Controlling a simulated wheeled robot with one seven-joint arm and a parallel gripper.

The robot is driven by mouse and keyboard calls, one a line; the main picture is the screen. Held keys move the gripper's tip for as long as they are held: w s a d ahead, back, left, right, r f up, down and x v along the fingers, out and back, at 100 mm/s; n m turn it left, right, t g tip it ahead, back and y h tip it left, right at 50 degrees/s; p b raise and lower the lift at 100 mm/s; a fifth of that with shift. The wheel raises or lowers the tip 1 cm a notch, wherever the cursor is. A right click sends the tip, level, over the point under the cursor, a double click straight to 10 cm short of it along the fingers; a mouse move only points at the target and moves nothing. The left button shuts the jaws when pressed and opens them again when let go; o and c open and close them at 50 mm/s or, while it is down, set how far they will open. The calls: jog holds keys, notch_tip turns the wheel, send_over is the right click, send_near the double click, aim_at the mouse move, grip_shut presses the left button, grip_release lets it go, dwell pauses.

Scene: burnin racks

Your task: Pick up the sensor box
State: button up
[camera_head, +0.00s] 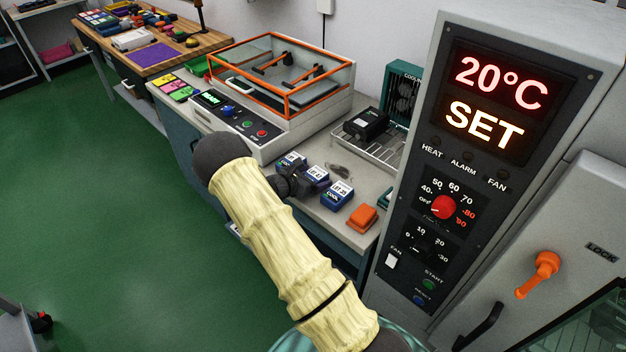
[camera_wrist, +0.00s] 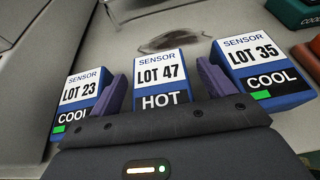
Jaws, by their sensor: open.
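Three blue sensor boxes with white labels stand in a row on the grey bench. In the wrist view they read LOT 23 COOL (camera_wrist: 82,92), LOT 47 HOT (camera_wrist: 162,72) and LOT 35 COOL (camera_wrist: 258,62). LOT 23 and LOT 35 show green marks. My gripper (camera_wrist: 161,93) is open, with one purple finger on each side of LOT 47; the box's lower part is hidden by the gripper body. In the head view my gripper (camera_head: 302,184) is over the row, partly hiding the boxes; LOT 35 (camera_head: 338,196) shows clear at its right.
An orange block (camera_head: 361,219) lies near the bench's front edge. A wire rack (camera_head: 372,147) with a black device (camera_head: 366,123) stands behind. An orange-framed clear cover (camera_head: 285,75) is at left. The tall control cabinet (camera_head: 480,150) bounds the right.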

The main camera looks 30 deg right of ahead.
aim_at(313, 176)
jog(key=c, duration=1.2)
jog(key=shift+o, duration=0.2)
notch_tip(313, 176, up, 10)
jog(key=shift+r+b, duration=0.1)
jog(key=shift+b, duration=0.2)
